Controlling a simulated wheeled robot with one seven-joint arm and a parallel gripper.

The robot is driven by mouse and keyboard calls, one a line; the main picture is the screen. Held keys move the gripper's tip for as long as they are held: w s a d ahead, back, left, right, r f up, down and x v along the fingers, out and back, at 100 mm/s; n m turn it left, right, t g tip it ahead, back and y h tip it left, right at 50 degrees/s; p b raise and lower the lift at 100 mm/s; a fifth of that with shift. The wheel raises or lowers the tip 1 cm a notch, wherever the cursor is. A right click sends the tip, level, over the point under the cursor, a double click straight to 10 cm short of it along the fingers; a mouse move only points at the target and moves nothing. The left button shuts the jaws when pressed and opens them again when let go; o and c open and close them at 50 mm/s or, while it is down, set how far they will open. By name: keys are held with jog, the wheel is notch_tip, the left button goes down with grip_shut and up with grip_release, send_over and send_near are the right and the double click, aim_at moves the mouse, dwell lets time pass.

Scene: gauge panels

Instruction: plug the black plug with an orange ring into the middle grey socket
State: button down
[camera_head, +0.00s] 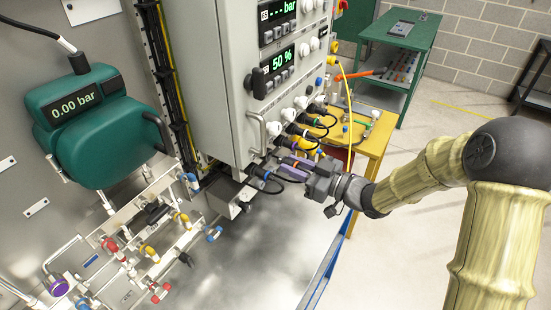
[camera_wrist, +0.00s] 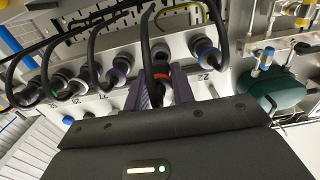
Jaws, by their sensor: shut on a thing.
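My gripper (camera_wrist: 163,84) has purple fingers and is shut on the black plug with an orange ring (camera_wrist: 162,75). A black cable runs up from this plug in the wrist view.
Several other black plugs with looped cables (camera_wrist: 70,82) sit beside my gripper in the row. A green gauge unit (camera_head: 95,130) and pipes with coloured valves (camera_head: 150,240) stand at left. A yellow table (camera_head: 375,145) is behind my gripper. Open floor lies at right.

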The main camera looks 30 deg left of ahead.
jog(key=shift+s+d, duration=0.1)
jog(key=shift+d, duration=0.95)
jog(key=d, duration=0.3)
jog(key=shift+s+d, duration=0.1)
jog(key=shift+s, duration=0.05)
jog(key=w+f+b, duration=0.3)
jog(key=f, duration=0.2)
jog(key=shift+f, duration=0.35)
dwell(0.3)
jog(key=shift+w+d, duration=0.1)
jog(key=w+f+b, duration=0.3)
jog(key=f+b, duration=0.1)
jog(key=f, duration=0.1)
jog(key=shift+d+f, duration=0.15)
jog(key=shift+f, duration=0.2)
jog(key=shift+w, duration=0.1)
